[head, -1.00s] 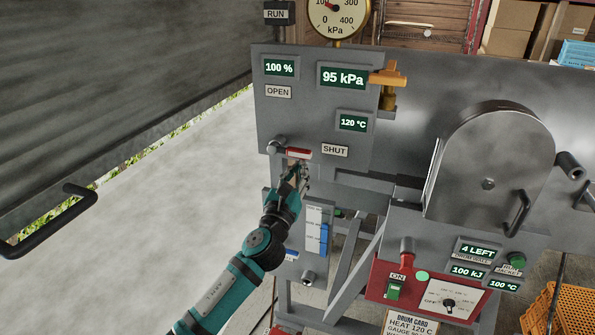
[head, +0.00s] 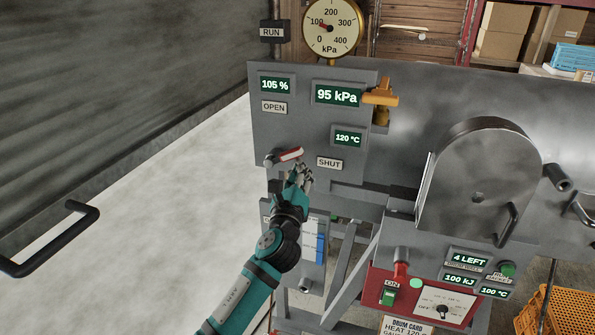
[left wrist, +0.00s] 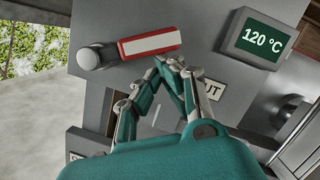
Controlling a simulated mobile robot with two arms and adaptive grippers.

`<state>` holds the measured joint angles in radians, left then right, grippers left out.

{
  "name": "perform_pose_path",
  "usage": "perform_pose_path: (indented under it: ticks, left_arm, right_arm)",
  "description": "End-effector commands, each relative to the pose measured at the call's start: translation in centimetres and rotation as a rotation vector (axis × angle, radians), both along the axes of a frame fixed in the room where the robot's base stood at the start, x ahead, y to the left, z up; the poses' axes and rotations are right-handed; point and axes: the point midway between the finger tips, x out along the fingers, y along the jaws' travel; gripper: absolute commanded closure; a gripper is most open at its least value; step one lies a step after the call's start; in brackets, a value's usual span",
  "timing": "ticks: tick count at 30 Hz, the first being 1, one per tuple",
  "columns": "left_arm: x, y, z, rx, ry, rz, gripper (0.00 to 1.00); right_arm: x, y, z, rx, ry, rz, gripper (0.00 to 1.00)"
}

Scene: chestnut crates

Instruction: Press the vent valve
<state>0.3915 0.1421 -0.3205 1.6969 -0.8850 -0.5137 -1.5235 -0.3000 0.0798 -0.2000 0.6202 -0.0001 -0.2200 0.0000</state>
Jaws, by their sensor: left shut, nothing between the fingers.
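The vent valve appears to be the red and white lever (head: 290,154) at the lower left of the grey panel. It turns on a grey round pivot and tilts slightly up to the right, between the OPEN label (head: 274,107) and the SHUT label (head: 329,163). The lever shows large in the left wrist view (left wrist: 150,44). My left gripper (head: 304,171) is shut and empty, with its fingertips right under the lever's right end. In the left wrist view its fingertips (left wrist: 170,62) seem to meet or nearly meet the lever's lower edge; contact is unclear. My right gripper is out of view.
A dial gauge (head: 332,27) and an orange valve-like fitting (head: 381,97) sit at the panel's top right. A drum door (head: 478,180) and red control box (head: 415,294) are to the right.

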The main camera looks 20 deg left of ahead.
Motion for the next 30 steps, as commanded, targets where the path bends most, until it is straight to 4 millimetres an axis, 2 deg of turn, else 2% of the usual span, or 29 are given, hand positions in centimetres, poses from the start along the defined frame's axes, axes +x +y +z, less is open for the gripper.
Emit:
perform_pose_path:
  ticks: [1, 15, 30]
  left_arm:
    - [0.0, 0.0, 1.0, -0.045, 0.000, 0.001, 1.00]
    - [0.0, 1.1, 4.4, -0.492, 0.015, 0.002, 1.00]
    - [0.1, 3.1, 6.5, -0.887, 0.030, 0.002, 1.00]
  right_arm:
    - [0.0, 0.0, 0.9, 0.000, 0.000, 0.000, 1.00]
    - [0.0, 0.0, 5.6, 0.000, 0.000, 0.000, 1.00]
    - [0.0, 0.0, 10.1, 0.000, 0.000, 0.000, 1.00]
